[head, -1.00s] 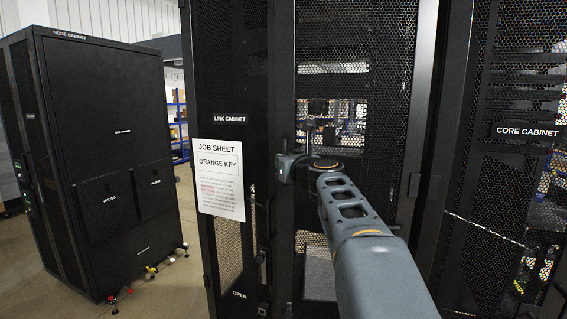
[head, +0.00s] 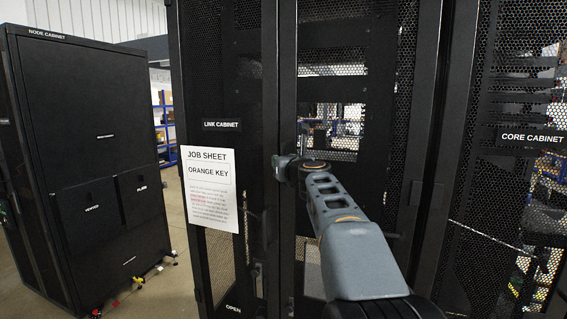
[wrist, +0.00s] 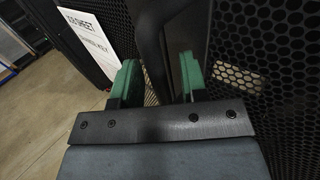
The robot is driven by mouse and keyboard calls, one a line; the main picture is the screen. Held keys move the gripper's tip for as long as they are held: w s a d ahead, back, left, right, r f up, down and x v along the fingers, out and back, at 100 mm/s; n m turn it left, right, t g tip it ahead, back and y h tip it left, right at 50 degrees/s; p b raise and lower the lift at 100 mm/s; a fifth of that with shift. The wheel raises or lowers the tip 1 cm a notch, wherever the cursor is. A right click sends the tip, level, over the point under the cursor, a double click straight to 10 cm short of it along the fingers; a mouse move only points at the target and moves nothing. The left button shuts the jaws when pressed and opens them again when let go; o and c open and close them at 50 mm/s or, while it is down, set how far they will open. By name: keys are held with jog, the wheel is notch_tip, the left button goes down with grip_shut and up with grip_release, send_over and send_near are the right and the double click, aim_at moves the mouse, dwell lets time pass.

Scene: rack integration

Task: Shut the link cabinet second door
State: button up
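The link cabinet (head: 222,126) stands in the middle of the head view, with a tall black left panel and a mesh door panel (head: 385,60) to its right. A dark upright edge (head: 281,80) runs between them. My gripper (head: 284,166) is at that edge at mid height; its fingers are hard to make out there. In the wrist view its two green fingers (wrist: 158,82) are apart, with a black upright bar (wrist: 151,40) showing between and beyond them. I cannot tell whether they touch it. How far the second door stands open is unclear.
A job sheet (head: 209,188) reading "ORANGE KEY" hangs on the left panel. The core cabinet (head: 532,137) stands close on the right. The node cabinet (head: 88,130) is at the left, with open floor (head: 170,285) between it and the link cabinet.

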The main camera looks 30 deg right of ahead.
jog(key=shift+s, duration=0.15)
jog(key=s+a+b, duration=0.2)
jog(key=s, duration=1.1)
jog(key=shift+s, duration=0.3)
jog(key=s+a+f+n+g+y, duration=0.1)
jog(key=a+f+n+g, duration=0.2)
jog(key=f+n, duration=0.55)
jog(key=s+a+f+n+g+y, duration=0.1)
jog(key=a+f+n+g+y, duration=0.15)
jog(key=f+n, duration=0.65)
jog(key=s+a+f+n+g, duration=0.4)
jog(key=s+a+f+n, duration=0.1)
jog(key=n, duration=0.5)
jog(key=s+a+f+n+g, duration=0.3)
jog(key=s+a+f+n, duration=0.3)
jog(key=f+n, duration=0.4)
jog(key=shift+a+f+g+h, duration=0.15)
jog(key=shift+a+g+h, duration=0.2)
jog(key=shift+a+h, duration=0.1)
